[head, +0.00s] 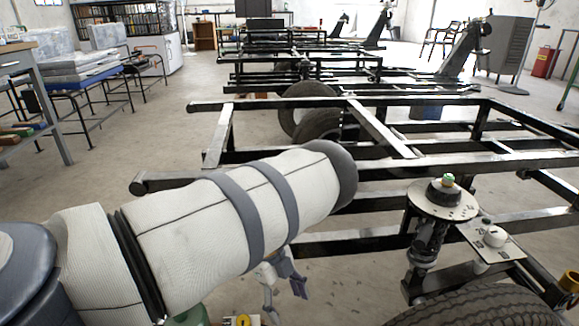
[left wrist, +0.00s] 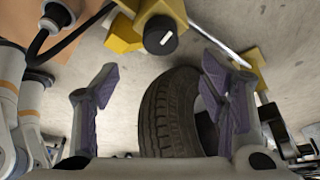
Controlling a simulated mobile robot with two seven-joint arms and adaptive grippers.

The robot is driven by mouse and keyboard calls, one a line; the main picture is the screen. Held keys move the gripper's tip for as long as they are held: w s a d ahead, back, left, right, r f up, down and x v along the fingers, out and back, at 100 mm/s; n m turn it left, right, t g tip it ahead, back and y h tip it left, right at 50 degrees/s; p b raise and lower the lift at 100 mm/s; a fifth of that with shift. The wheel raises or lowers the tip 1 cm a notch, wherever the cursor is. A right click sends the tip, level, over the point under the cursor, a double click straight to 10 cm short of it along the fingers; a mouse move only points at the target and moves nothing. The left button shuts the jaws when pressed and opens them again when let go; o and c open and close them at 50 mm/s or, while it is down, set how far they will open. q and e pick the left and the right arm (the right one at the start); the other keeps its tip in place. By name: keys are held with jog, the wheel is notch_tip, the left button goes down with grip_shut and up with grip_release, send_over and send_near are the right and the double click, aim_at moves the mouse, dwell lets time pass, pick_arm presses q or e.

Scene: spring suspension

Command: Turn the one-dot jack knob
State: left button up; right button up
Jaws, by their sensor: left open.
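My left gripper (head: 291,281) shows below my forearm in the head view, partly hidden. In the left wrist view its purple fingers (left wrist: 158,72) are wide apart with nothing held between them. A yellow jack with a round black knob (left wrist: 161,38) stands beyond the fingertips, near the top middle; the knob has a pale mark on its face. I cannot read dots on it. Part of a yellow thing (head: 243,321) shows at the bottom edge of the head view, mostly cut off. My right gripper is not in view.
A black tyre (left wrist: 168,112) stands behind the fingers; a tyre also shows at lower right (head: 480,308). A black frame (head: 400,162) fills the middle. A round plate (head: 425,203) tops a strut beside a plate with a white knob (head: 494,237). Another yellow piece (left wrist: 252,62) stands right.

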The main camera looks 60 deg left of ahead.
pick_arm(q)
jog(key=w+d+n+g+y+p, duration=0.1)
jog(key=d+n+y, duration=0.3)
jog(key=n, duration=1.4)
notch_tip(320, 180, down, 11)
jog(key=b, duration=0.3)
jog(key=shift+w+d+f, duration=0.15)
jog(key=shift+c, duration=0.2)
jog(key=c, duration=1.1)
